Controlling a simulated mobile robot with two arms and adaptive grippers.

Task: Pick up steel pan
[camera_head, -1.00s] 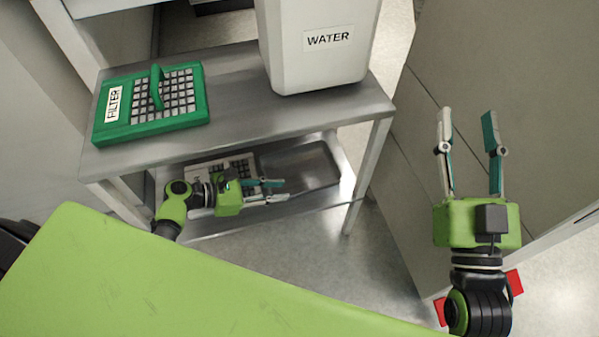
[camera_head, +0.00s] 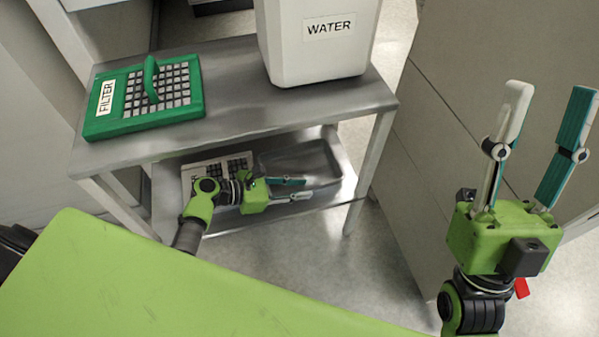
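The steel pan (camera_head: 318,160) is a shallow grey rectangular tray on the lower shelf of the steel table. My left gripper (camera_head: 307,189) is open, with its fingers pointing right at the pan's near side. One finger overlaps the pan in the view; I cannot tell whether it touches. The pan's near left part is partly hidden by this gripper. My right gripper (camera_head: 548,110) is open and empty, raised in front of the grey cabinet, well to the right of the pan.
A white and dark gridded filter (camera_head: 199,171) lies left of the pan. On the steel table top (camera_head: 240,108) stand a green filter (camera_head: 107,128) and a white WATER container (camera_head: 318,60). A table leg (camera_head: 371,165) stands right of the pan. A grey cabinet (camera_head: 440,140) stands at right.

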